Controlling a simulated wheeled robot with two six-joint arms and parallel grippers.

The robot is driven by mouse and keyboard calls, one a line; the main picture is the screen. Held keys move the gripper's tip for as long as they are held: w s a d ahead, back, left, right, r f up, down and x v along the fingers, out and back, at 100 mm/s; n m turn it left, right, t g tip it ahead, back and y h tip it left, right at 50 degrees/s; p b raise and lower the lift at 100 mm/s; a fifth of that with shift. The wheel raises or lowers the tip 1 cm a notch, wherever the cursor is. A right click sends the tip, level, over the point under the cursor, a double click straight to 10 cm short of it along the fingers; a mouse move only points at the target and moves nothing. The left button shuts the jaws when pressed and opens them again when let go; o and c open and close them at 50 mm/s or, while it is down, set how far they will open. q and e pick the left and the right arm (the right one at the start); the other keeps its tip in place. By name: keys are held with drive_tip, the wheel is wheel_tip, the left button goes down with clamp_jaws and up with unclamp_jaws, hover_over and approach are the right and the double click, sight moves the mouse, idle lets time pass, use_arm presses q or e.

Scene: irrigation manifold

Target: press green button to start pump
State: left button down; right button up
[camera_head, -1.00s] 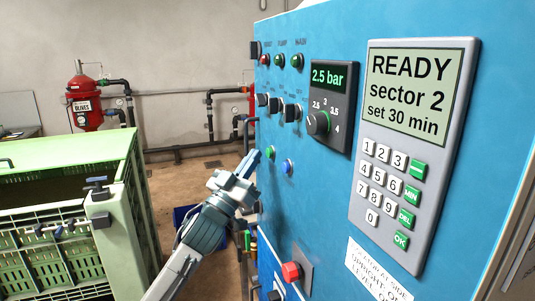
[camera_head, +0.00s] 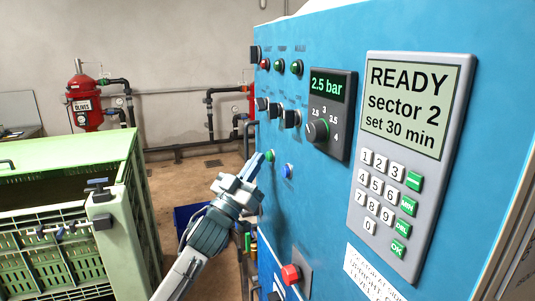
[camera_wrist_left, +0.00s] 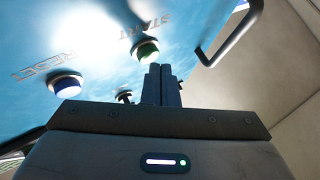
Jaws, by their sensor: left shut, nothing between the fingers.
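The green button (camera_head: 270,155) sits on the blue cabinet front (camera_head: 330,200), left of and slightly above a blue button (camera_head: 288,170). In the left wrist view the green button (camera_wrist_left: 147,52) is lit and lettered START, and the blue button (camera_wrist_left: 66,84) is lettered RESET. My left gripper (camera_head: 257,162) is shut and empty, its fingertips just left of the green button. In the left wrist view its closed fingers (camera_wrist_left: 162,84) point toward the panel, just below and right of the green button. I cannot tell whether they touch it. My right gripper is not in view.
The panel carries a pressure knob (camera_head: 317,129), several switches, a keypad reading READY sector 2 (camera_head: 408,110) and a red button (camera_head: 291,274) lower down. A black handle (camera_wrist_left: 230,36) shows in the wrist view. A green crate (camera_head: 128,185) stands to the left.

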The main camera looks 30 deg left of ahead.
use_arm(q)
drive_tip(key=shift+w+d+p, duration=0.25)
drive_tip(key=shift+w+p, duration=0.1)
drive_tip(key=shift+p, duration=0.55)
idle(1.0)
idle(0.4)
drive_tip(key=s+a+b, duration=0.1)
drive_tip(key=b, duration=0.3)
drive_tip(key=shift+s, duration=0.1)
idle(0.5)
